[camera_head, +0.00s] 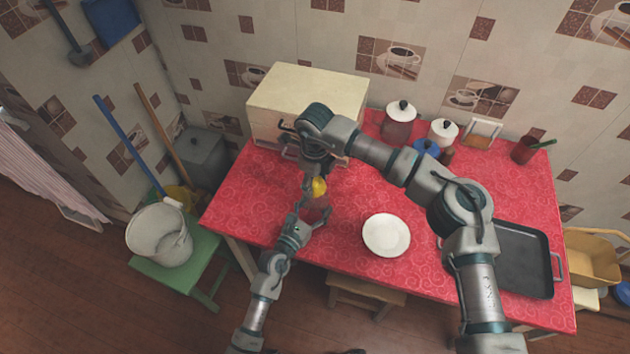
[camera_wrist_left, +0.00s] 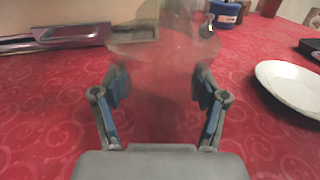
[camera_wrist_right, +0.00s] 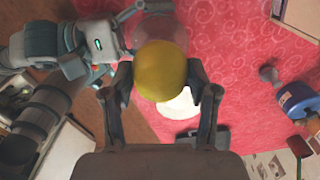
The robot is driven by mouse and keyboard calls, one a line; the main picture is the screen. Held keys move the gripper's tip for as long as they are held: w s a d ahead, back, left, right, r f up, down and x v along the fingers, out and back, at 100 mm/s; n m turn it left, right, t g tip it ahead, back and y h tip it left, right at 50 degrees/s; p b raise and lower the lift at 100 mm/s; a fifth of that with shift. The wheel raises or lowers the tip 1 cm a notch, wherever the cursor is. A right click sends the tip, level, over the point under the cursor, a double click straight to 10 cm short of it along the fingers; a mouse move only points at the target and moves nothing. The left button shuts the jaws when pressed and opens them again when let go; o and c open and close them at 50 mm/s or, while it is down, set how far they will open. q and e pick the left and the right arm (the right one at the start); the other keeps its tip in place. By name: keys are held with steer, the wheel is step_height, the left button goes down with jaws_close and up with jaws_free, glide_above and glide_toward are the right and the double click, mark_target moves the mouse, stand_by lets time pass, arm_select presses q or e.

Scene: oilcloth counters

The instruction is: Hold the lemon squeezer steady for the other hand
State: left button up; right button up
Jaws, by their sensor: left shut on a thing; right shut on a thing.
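The lemon squeezer (camera_head: 318,209) is a clear, see-through vessel on the red table. My left gripper (camera_head: 310,218) is shut on it from the front; in the left wrist view (camera_wrist_left: 160,85) the fingers flank its glassy body (camera_wrist_left: 160,60). A yellow lemon (camera_head: 319,187) is held by my right gripper (camera_head: 316,178), right above the squeezer. In the right wrist view the lemon (camera_wrist_right: 160,70) sits between the fingers (camera_wrist_right: 161,88), with the squeezer's rim (camera_wrist_right: 153,27) partly behind it. Whether lemon and squeezer touch, I cannot tell.
A cream box (camera_head: 325,92) stands behind the grippers. A white plate (camera_head: 386,235) lies to the right, then a dark tray (camera_head: 522,262). Jars (camera_head: 398,124) and a blue pot (camera_head: 427,148) stand at the back. The red cloth (camera_head: 255,205) is clear at the left.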

steer(key=shift+f, duration=0.3)
steer(key=shift+f, duration=0.9)
steer(key=shift+r, duration=0.1)
steer(key=shift+r, duration=0.9)
steer(key=shift+r, duration=0.1)
steer(key=shift+r, duration=0.1)
steer(key=shift+f, duration=0.3)
steer(key=shift+f, duration=0.75)
